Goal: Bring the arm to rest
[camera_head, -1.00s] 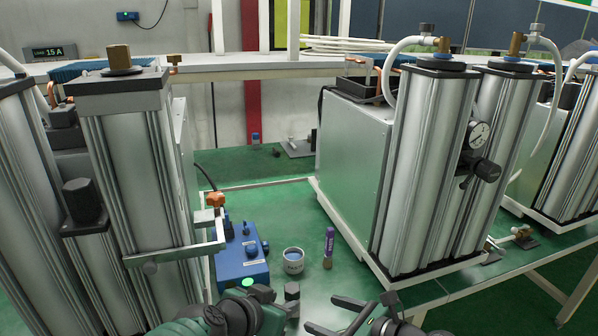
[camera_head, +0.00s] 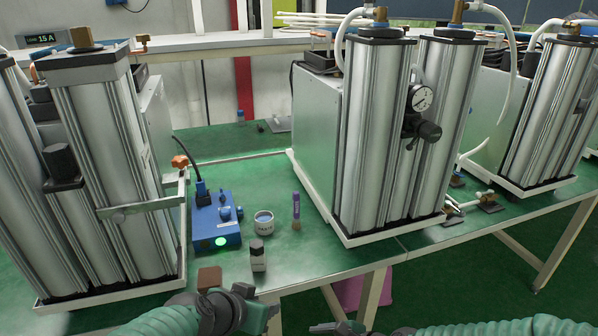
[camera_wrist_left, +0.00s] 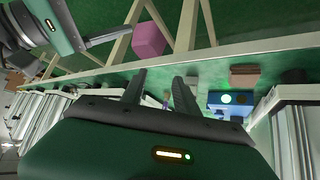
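My left arm's gripper (camera_head: 262,308) is low in the head view, in front of the table's near edge. In the left wrist view its two fingers (camera_wrist_left: 160,88) are apart with nothing between them. My right gripper (camera_head: 338,328) shows only in part at the bottom edge of the head view, and its finger spacing is unclear. In the left wrist view the right gripper (camera_wrist_left: 112,38) is at the upper left, with one finger visible. Both grippers are apart from the things on the table.
On the green table stand a dark-capped bottle (camera_head: 258,257), a white jar (camera_head: 264,224), a purple-topped vial (camera_head: 296,212), a blue box (camera_head: 217,225) and a brown block (camera_head: 209,279). Tall metal columns (camera_head: 115,165) flank them at left and right (camera_head: 375,140). A pink box (camera_head: 350,291) is below.

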